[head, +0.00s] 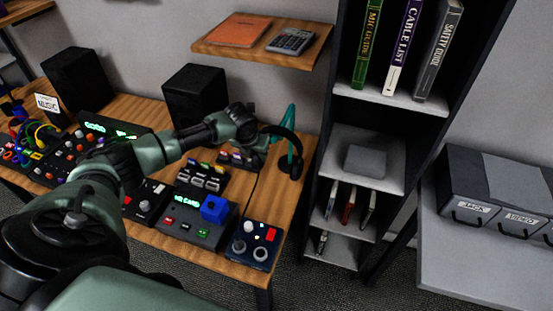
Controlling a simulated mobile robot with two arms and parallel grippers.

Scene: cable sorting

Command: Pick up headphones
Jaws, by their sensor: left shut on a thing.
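The headphones (297,150) are at the right end of the wooden desk, with a black curved band and dark ear pads. A teal curved piece (291,120) shows right beside the band; I cannot tell whether it is part of the headphones or a stand. My left gripper (266,140) reaches in from the left over the desk and is shut on the headphones' band at its left side. The fingertips are small and partly hidden by the wrist. I cannot tell whether the headphones are clear of the desk. My right gripper is not in view.
The desk (285,190) holds black speakers (192,95), several control boxes, a card device (195,218) with a blue block, and coloured cables (35,135). A wooden shelf (262,42) hangs above. A dark bookcase (330,100) stands close on the right, beyond it labelled drawers (480,208).

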